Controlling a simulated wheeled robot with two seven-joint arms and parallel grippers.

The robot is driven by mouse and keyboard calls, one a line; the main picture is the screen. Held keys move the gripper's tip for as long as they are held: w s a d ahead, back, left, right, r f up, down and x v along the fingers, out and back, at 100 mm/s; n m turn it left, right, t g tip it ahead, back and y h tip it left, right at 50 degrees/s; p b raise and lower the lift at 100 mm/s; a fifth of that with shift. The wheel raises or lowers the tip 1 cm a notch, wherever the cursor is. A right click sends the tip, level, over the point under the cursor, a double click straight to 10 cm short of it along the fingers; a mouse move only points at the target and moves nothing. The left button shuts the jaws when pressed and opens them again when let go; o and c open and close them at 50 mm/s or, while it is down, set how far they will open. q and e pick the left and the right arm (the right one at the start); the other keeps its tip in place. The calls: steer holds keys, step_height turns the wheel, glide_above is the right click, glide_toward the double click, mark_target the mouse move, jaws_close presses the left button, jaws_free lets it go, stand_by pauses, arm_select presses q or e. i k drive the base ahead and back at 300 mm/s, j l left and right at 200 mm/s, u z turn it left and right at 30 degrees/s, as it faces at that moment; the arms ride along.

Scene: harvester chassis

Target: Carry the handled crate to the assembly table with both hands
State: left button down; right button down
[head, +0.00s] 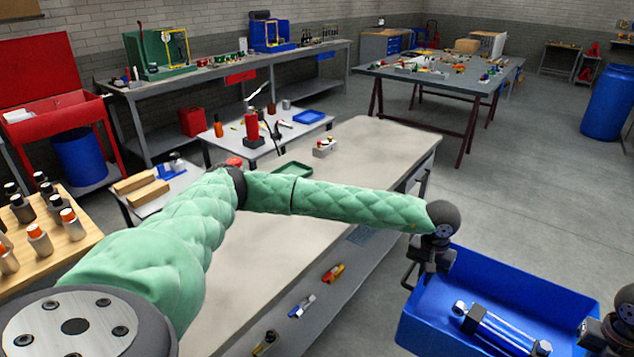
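The blue handled crate (428,327) is at the lower right, off the near table's right side, with the floor visible around it. A blue and silver cylinder (492,330) lies inside it. My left arm in a green padded sleeve reaches across to the crate. My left gripper (426,265) is at the crate's left end, closed around its dark handle. My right gripper (606,336) is at the crate's right end, partly cut off by the picture edge; its fingers are not clear. A large grey-topped table (400,76) with dark red legs, holding several small parts, stands at the back right.
A long pale bench (370,150) runs beside the crate, with tools on its lower shelf. Open grey floor (540,190) lies beyond the crate toward the back table. A blue barrel (606,103) stands at the far right. Bottles stand on a wooden board at left.

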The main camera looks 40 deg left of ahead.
mark_target(240, 256)
steer(key=i, duration=1.45)
steer(key=i+u, duration=0.2)
steer(key=u, duration=2.75)
